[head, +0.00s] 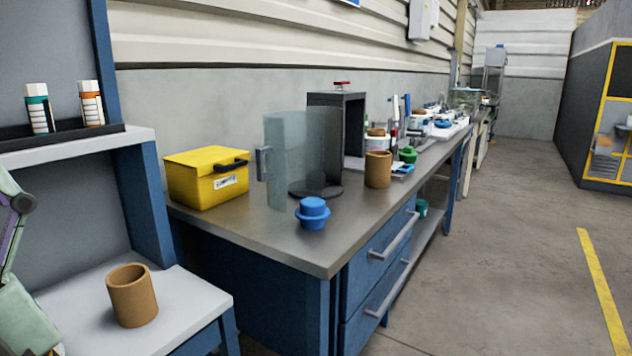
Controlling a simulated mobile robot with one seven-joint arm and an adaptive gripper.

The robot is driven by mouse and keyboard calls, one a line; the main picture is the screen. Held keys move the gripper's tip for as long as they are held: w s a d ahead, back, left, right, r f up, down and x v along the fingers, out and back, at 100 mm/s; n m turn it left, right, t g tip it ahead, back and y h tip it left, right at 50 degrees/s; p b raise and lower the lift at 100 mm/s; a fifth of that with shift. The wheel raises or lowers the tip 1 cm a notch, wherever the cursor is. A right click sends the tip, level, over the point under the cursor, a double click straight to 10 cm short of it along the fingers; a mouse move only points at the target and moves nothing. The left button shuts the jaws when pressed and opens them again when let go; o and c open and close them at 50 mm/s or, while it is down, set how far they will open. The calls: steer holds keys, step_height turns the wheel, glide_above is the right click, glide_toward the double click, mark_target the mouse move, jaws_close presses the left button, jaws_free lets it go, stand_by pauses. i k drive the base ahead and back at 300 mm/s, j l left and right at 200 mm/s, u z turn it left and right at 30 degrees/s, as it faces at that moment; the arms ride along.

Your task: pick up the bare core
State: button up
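A bare brown cardboard core (132,297) stands upright and open-topped on the light grey bench at the lower left, near its front edge. A second brown core (378,170) stands upright on the dark worktop, right of the black frame. I cannot tell from this view which one is the core of the task. My gripper is not in view.
The grey bench (190,300) is clear around the core. The worktop (250,228) holds a yellow box (207,178), a clear curved guard (285,140), a blue knobbed part (312,214) and a black frame (353,125). Floor at right is open.

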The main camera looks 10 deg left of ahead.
mark_target(378, 163)
steer(key=i+l+u, duration=0.1)
steer(key=u, duration=0.55)
steer(key=i+l+u, duration=0.1)
steer(key=l+u, duration=0.25)
steer(key=l, duration=0.2)
steer(key=i+l+u, duration=0.1)
steer(key=l+u, duration=0.2)
steer(key=l, duration=0.25)
steer(key=l+u, duration=0.3)
steer(key=l, duration=0.9)
steer(key=k+l, duration=0.1)
steer(key=l, duration=2.3)
steer(key=i, duration=1.05)
